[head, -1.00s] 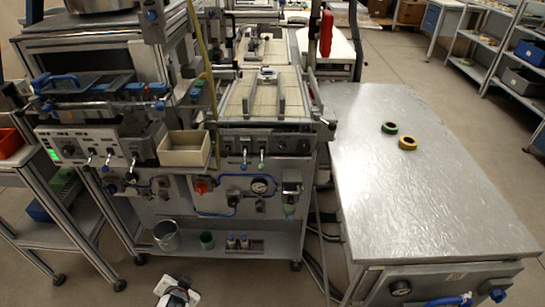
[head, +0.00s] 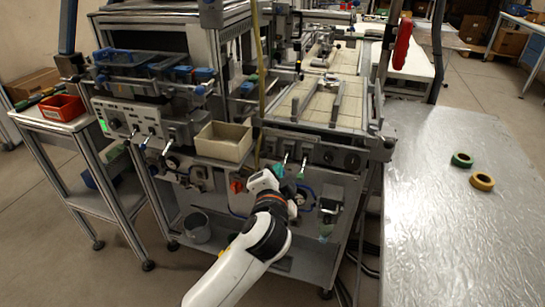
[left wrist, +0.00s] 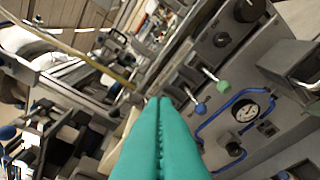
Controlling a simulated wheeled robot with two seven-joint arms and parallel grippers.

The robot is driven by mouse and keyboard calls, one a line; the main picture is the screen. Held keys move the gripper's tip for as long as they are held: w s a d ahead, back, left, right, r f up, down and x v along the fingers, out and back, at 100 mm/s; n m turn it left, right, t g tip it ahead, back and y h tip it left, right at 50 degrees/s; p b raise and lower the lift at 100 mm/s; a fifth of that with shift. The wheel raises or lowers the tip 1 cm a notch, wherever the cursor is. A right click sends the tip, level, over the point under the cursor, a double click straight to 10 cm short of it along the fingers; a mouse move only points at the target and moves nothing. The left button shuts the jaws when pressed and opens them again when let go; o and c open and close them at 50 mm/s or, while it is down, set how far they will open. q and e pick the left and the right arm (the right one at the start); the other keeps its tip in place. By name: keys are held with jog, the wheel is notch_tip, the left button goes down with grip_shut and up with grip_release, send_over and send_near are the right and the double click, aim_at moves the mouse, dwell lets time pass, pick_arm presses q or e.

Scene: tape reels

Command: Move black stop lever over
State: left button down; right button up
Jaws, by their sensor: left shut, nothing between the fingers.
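My left gripper (head: 279,170) is up at the front panel of the grey machine, beside the small levers. In the left wrist view its teal fingers (left wrist: 160,102) are pressed together and empty. To the right of the fingertips are a lever with a blue knob (left wrist: 200,107) and one with a green knob (left wrist: 222,86), both apart from the fingers. I cannot tell which part is the black stop lever; black round knobs (left wrist: 222,39) sit further along the panel. My right gripper is not in view.
A beige open bin (head: 224,142) is fixed left of the levers. A pressure gauge (left wrist: 245,108) is on the lower panel. Green (head: 462,160) and yellow (head: 482,182) tape rings lie on the metal table (head: 440,240) at right. A red bin (head: 62,107) stands at left.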

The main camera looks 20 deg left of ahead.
aim_at(266, 152)
pick_arm(q)
jog(key=w+a+f, duration=0.3)
jog(key=w+a, duration=0.1)
jog(key=w, duration=0.6)
jog(key=shift+a+f+p, duration=0.4)
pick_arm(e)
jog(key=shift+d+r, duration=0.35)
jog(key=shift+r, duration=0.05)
